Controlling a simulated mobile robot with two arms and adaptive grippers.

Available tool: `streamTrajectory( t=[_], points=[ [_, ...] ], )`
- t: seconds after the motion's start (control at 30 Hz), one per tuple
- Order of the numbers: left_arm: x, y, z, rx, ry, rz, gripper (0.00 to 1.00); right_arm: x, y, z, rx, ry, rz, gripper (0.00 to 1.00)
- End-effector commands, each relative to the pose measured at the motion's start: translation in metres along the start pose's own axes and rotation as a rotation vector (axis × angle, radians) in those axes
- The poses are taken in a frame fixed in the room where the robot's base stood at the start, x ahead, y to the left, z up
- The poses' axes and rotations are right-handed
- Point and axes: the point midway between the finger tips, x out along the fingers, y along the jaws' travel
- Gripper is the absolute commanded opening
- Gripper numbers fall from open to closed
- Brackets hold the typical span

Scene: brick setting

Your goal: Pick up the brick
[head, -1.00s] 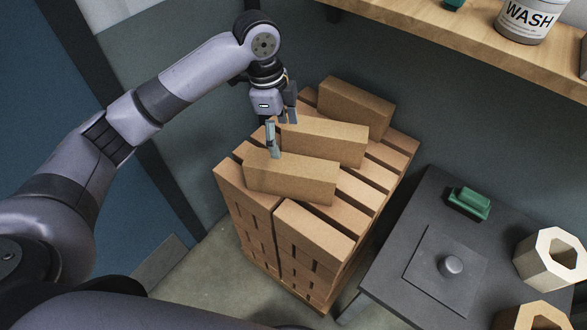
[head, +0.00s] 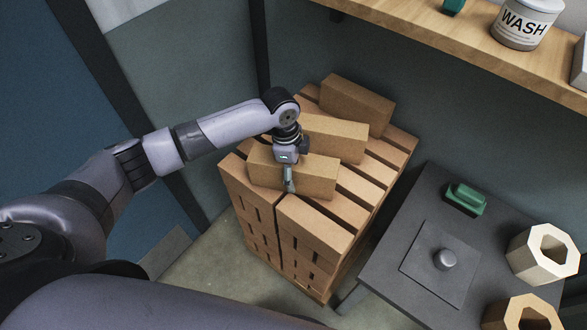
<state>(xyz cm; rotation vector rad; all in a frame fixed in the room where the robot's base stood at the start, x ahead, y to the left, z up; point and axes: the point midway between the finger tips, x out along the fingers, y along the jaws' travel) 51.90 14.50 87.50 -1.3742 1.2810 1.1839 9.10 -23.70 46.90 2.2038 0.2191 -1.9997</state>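Three loose tan bricks lie on top of a brick stack: a front brick (head: 317,181), a middle brick (head: 340,137) and a back brick (head: 355,103). My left gripper (head: 289,184) points down over the front brick, near the middle of its length. One finger shows against the brick's near long face. The other finger is hidden by the gripper body, so I cannot tell whether the gripper is clamped on the brick. The front brick rests on the stack. My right gripper is not in view.
The brick stack (head: 312,226) stands on the floor by the wall. To its right is a dark table (head: 388,275) with a green block (head: 466,198) and pale hollow blocks (head: 543,254). A wooden shelf (head: 440,38) with a WASH tub (head: 524,22) runs above.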

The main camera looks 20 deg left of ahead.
Motion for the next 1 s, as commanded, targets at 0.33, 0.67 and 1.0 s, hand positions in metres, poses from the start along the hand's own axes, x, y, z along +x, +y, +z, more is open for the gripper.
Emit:
streamTrajectory(
  t=[0.33,0.67,1.0],
  points=[
    [0.0055,0.0000,0.0004,0.001,-0.001,-0.001,0.73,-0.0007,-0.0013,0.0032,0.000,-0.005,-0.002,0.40],
    [0.0050,-0.0001,0.0004,0.000,-0.001,-0.001,0.51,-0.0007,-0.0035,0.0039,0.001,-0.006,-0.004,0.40],
    [0.0050,-0.0001,0.0005,0.000,-0.001,-0.001,0.29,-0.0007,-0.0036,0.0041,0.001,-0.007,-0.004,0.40]
  ],
)
